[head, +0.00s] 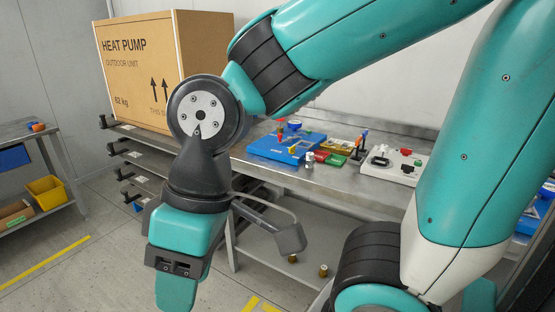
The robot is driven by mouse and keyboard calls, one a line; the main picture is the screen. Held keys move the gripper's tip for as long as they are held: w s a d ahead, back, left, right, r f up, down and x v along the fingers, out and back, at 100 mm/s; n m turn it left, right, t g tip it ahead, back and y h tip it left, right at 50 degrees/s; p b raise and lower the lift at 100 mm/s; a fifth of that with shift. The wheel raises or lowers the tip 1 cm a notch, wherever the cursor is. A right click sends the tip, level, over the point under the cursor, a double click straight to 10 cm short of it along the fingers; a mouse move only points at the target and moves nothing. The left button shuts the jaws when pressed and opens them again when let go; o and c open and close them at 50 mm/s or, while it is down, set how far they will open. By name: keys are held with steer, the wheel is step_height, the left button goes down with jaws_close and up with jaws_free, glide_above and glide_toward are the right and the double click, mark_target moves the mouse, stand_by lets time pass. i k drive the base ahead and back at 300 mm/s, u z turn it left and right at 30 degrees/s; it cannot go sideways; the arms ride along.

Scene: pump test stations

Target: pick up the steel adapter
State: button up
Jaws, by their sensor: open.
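A small silvery cylinder (310,160), which looks like the steel adapter, stands on the metal bench at the front right of the blue tray. My gripper (180,275) hangs downward at the lower left, in front of the bench and well apart from the cylinder. Its jaws are open, but its fingertips are not clearly visible. Nothing is seen held in it.
The blue tray (268,151) holds several coloured parts. A large heat pump carton (140,75) is at the back left. Brass pieces (323,270) lie low down.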

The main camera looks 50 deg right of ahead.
mark_target(310, 162)
steer(key=i, duration=0.7)
steer(key=z, duration=0.65)
steer(key=i, duration=0.65)
steer(key=z, duration=0.45)
